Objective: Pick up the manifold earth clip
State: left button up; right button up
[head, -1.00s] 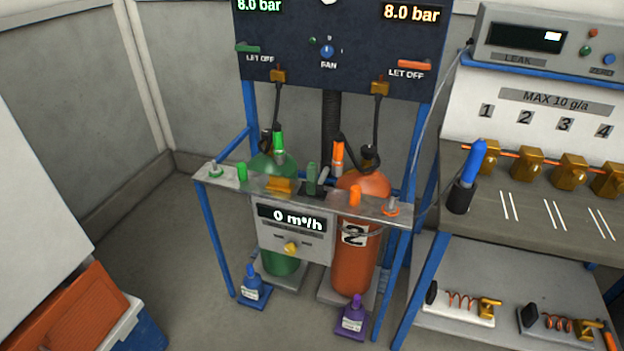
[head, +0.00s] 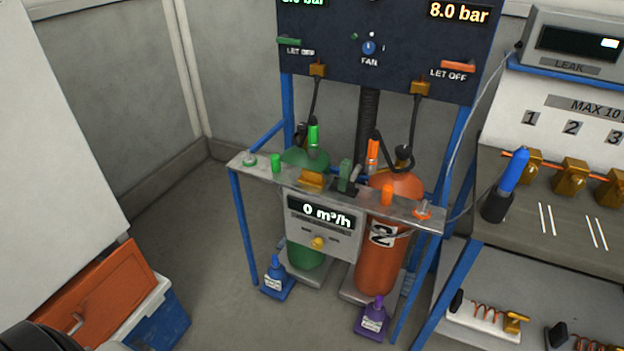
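The manifold is a metal rail (head: 400,207) on a blue frame in front of a green and an orange gas cylinder. A green clip-like piece (head: 345,174) stands on a dark pad at the middle of the rail, with a brass block (head: 312,181) to its left. Green and orange upright fittings stand along the rail, with a green knob at the left end and an orange one at the right end. I cannot tell for sure which piece is the earth clip.
A bench (head: 560,225) with brass valves is at the right. An orange-lidded blue box (head: 165,320) is at the lower left. The floor left of the frame is clear.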

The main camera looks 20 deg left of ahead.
aim_at(345, 166)
jog(key=i+l+u, duration=0.25)
jog(key=i, duration=0.25)
jog(key=i+l+u, duration=0.2)
jog(key=i, duration=0.35)
jog(key=j, duration=0.1)
